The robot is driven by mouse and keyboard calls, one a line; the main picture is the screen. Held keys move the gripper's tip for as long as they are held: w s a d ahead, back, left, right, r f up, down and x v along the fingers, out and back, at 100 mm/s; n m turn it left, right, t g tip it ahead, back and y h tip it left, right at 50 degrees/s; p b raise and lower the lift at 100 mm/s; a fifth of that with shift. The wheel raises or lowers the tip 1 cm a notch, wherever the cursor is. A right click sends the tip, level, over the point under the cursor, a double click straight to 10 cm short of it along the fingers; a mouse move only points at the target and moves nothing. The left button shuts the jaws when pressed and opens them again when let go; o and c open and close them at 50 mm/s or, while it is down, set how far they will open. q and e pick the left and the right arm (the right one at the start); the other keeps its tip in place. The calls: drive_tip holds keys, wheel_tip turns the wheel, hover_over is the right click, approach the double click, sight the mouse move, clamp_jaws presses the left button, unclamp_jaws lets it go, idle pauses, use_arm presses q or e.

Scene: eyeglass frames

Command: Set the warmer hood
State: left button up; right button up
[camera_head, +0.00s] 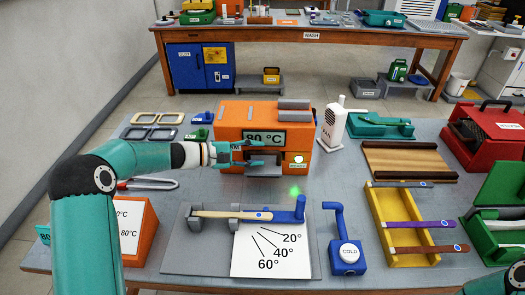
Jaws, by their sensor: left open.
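The warmer (230,121) is an orange box at the middle back of the bench, with a grey display reading 80 °C and a dark opening low in its front. I cannot tell which part is its hood; grey flat pieces lie on its top. My left gripper (262,154) is in front of the warmer, its teal fingers apart and pointing right at the height of the opening. It hides part of the opening, and I cannot tell if it touches. I see nothing held. My right gripper is out of view; only a teal bit of my arm shows at the lower right corner.
A bending jig (185,250) with a pale temple strip and an angle sheet stands in front. A blue COLD unit (347,256), a white fan-like device (333,128) and a yellow tray (378,214) stand to the right.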

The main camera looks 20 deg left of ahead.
use_arm(q)
drive_tip(key=shift+x, duration=1.25)
clamp_jaws()
